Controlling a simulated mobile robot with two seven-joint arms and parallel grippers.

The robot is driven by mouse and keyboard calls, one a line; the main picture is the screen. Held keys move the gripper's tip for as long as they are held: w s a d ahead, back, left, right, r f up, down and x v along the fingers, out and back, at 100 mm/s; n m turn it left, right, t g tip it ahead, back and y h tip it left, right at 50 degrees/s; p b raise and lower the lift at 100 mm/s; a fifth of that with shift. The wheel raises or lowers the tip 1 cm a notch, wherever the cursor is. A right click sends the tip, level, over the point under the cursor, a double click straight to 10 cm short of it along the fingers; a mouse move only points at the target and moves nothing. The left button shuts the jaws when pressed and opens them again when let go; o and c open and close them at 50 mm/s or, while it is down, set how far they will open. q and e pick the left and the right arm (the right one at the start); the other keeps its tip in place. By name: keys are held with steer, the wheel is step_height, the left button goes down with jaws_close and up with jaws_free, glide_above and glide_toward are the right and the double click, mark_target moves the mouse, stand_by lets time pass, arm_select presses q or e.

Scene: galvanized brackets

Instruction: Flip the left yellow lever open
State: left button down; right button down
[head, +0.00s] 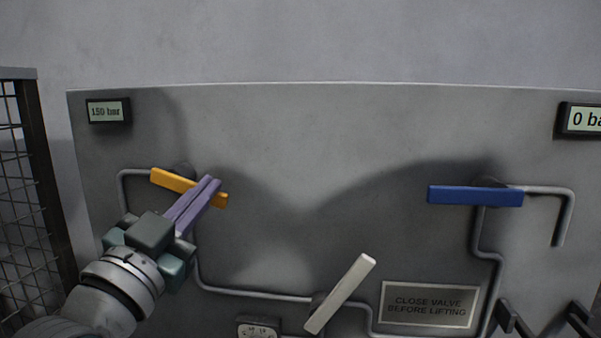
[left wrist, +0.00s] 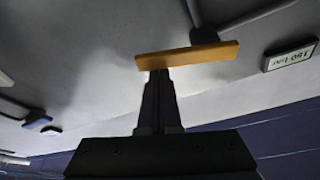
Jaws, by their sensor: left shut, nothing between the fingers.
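The yellow lever (head: 172,181) is on the left of the grey panel, below the 150 bar display. It tilts down to the right in the head view. My left gripper (head: 212,186) has its purple fingers shut and empty. The fingers overlap the right half of the lever in the head view. In the left wrist view the lever (left wrist: 190,62) lies right at the fingertips (left wrist: 158,75); whether they touch is hard to tell. My right gripper is not clearly in view.
A blue lever (head: 475,196) sits level on the right, and a white lever (head: 340,293) stands slanted at lower middle. Grey pipes (head: 255,294) run between them. A sign (head: 429,304) reads close valve before lifting. A mesh cage (head: 38,180) stands at the left edge. A right display (head: 582,119) reads 0.

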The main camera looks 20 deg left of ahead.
arm_select(q)
steer(key=a+f+m+g+h, duration=0.1)
steer(key=m, duration=0.3)
steer(key=a+f+m+h, duration=0.1)
steer(key=f+m, duration=0.1)
steer(key=m, duration=0.3)
steer(key=a+f+m+g+h+p, duration=0.1)
steer(key=m, duration=0.3)
steer(key=shift+s+f+g+h, duration=0.3)
steer(key=shift+s+f+h, duration=0.1)
arm_select(e)
steer(key=shift+a+r, duration=0.1)
steer(key=shift+r, duration=0.4)
